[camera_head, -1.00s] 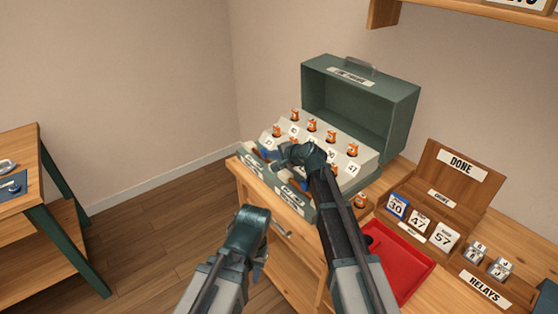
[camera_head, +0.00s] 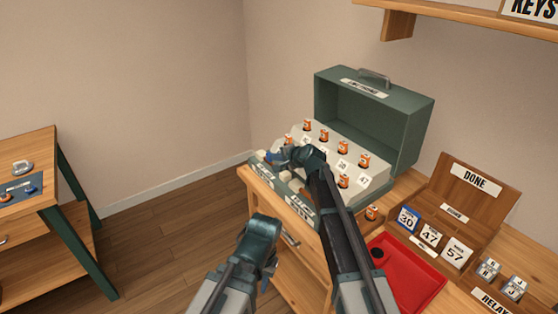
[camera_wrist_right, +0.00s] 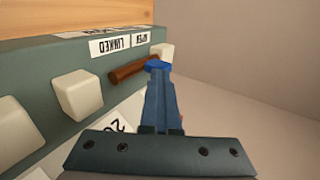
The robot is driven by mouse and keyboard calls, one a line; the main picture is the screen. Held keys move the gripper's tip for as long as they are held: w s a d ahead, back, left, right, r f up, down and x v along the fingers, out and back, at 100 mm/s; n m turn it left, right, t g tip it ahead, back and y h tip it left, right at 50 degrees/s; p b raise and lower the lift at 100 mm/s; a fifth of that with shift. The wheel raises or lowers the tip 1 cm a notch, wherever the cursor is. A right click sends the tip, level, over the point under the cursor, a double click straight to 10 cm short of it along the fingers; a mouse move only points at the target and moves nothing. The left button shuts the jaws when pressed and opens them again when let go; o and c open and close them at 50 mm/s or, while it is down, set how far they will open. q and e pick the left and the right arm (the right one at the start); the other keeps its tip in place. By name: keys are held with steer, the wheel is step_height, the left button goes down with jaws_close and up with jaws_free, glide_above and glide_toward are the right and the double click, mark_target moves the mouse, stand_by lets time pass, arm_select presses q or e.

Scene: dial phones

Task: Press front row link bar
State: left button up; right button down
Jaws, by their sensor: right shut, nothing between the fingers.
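The green case (camera_head: 400,122) stands open on the wooden bench, with orange-topped pegs and number tags on its pale sloped panel. Along its front edge are cream blocks and a brown bar. In the right wrist view, the brown bar (camera_wrist_right: 128,74) lies beside a cream block (camera_wrist_right: 80,95), below labels, one reading LINKED (camera_wrist_right: 110,46). My right gripper (camera_head: 271,157) is shut and empty at the case's front left. Its blue tip (camera_wrist_right: 158,66) is at the brown bar's end; contact is unclear. My left gripper (camera_head: 266,282) hangs low before the bench, its jaws unclear.
A red tray (camera_head: 415,285) lies right of the case, near number tiles (camera_head: 430,234) in a wooden DONE rack (camera_head: 480,190). Silver relay cubes (camera_head: 514,288) sit farther right. Another bench (camera_head: 40,150) stands at the left, with open floor between.

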steer(key=shift+w, duration=0.1)
